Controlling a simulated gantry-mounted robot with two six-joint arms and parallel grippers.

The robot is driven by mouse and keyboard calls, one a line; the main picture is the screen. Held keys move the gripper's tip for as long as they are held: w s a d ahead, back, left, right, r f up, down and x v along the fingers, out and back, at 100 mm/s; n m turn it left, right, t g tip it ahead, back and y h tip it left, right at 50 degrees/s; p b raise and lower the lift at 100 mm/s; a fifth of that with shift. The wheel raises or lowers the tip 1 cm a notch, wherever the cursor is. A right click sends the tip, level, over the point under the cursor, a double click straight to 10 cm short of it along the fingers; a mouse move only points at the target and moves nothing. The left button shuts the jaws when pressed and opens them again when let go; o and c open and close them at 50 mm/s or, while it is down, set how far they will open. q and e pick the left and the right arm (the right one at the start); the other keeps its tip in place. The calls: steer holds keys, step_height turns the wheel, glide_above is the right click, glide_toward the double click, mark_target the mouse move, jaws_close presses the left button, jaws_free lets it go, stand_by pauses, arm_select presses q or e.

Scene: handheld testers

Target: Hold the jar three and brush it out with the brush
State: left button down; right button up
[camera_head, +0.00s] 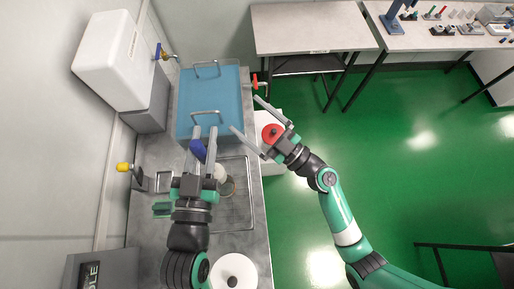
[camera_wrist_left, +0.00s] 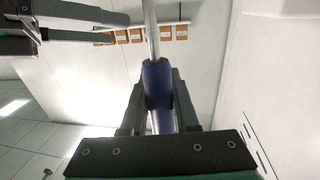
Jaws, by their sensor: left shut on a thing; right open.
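My left gripper (camera_head: 204,130) is shut on a dark blue handle, which I take to be the brush (camera_head: 197,149). In the left wrist view the blue brush handle (camera_wrist_left: 158,85) sits between the fingers, with a thin metal rod running up out of frame. The bristles are not visible. My right gripper (camera_head: 244,113) is open and apart from the left one; part of it shows at the upper left of the left wrist view. Small jar-like things (camera_head: 228,186) are on the tray beside my left gripper. I cannot tell which is jar three.
A blue basin (camera_head: 225,90) with two metal handles is at the back of the counter. A white tank (camera_head: 117,60) with a tap stands left of it. A metal tray (camera_head: 240,215) lies on the counter. A white roll (camera_head: 232,272) is in front. Green floor is free to the right.

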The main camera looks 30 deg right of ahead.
steer(key=s+a+f+g, duration=0.2)
steer(key=s+f+g, duration=0.3)
steer(key=f, duration=0.7)
steer(key=s+a+f+g, duration=0.3)
steer(key=s+f, duration=0.5)
steer(key=f, duration=0.5)
steer(key=shift+a+g+y, duration=0.3)
steer(key=shift+g+y, duration=0.1)
steer(key=shift+g, duration=0.5)
glide_above(227, 189)
steer(key=s, duration=0.1)
step_height(227, 189, down, 4)
steer(key=shift+f, duration=0.25)
steer(key=shift+s, duration=0.1)
